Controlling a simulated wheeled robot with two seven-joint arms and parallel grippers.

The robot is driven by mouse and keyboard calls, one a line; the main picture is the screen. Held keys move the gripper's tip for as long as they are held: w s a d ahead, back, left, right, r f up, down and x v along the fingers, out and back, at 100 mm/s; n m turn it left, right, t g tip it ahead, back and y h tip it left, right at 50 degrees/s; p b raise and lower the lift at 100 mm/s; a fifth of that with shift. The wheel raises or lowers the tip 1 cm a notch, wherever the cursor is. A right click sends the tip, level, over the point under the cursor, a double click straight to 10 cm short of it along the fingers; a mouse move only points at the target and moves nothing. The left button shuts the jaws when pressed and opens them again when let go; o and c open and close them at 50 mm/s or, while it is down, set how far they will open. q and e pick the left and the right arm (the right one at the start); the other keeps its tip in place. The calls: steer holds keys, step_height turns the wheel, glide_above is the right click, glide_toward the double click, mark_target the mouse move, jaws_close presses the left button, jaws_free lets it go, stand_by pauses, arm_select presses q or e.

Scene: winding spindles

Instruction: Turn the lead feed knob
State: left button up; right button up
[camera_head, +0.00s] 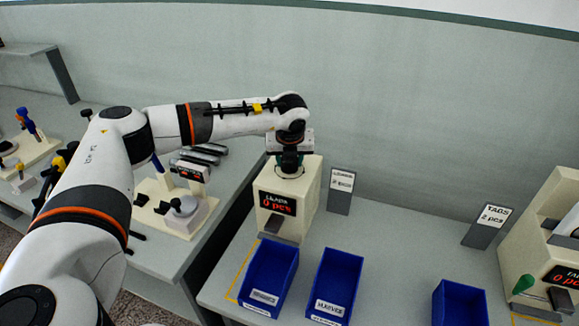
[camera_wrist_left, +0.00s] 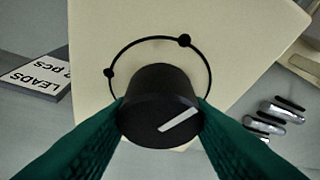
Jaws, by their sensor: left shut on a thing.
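The lead feed knob (camera_wrist_left: 150,85) is black and round, with a white pointer line slanting from lower left to upper right on its top. It sits on the top of a cream feeder box (camera_head: 305,212), inside a thin black ring with a larger dot and a smaller dot. My left gripper (camera_head: 290,162) reaches down onto the box top. Its green fingers press on both sides of the knob, as the left wrist view shows. In the head view the gripper hides the knob. The box's red display (camera_head: 277,202) reads 0 pcs. My right gripper is out of view.
A leads sign (camera_head: 342,182) stands right of the box. Blue bins (camera_head: 334,285) stand in front. A tags sign (camera_head: 487,222) and another cream feeder (camera_head: 545,250) with a green lever are at right. A side table (camera_head: 160,245) at left holds winding stations.

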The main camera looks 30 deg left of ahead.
arm_select(q)
steer(key=m+b, duration=0.1)
steer(key=m+h+b, duration=0.1)
steer(key=m+b, duration=0.1)
steer(key=shift+f+m+t, duration=0.25)
steer(key=shift+m+t, duration=0.05)
steer(key=m+h+b, duration=0.1)
steer(key=m, duration=0.2)
steer(key=shift+r+m+h+b, duration=0.1)
steer(key=shift+m+h+b, duration=0.2)
steer(key=shift+h, duration=0.1)
steer(key=m+h, duration=0.1)
steer(key=m, duration=0.1)
steer(key=shift+r+m, duration=0.1)
steer(key=shift+m, duration=0.2)
steer(key=shift+m+h, duration=0.5)
steer(key=shift+m, duration=1.1)
steer(key=o, duration=1)
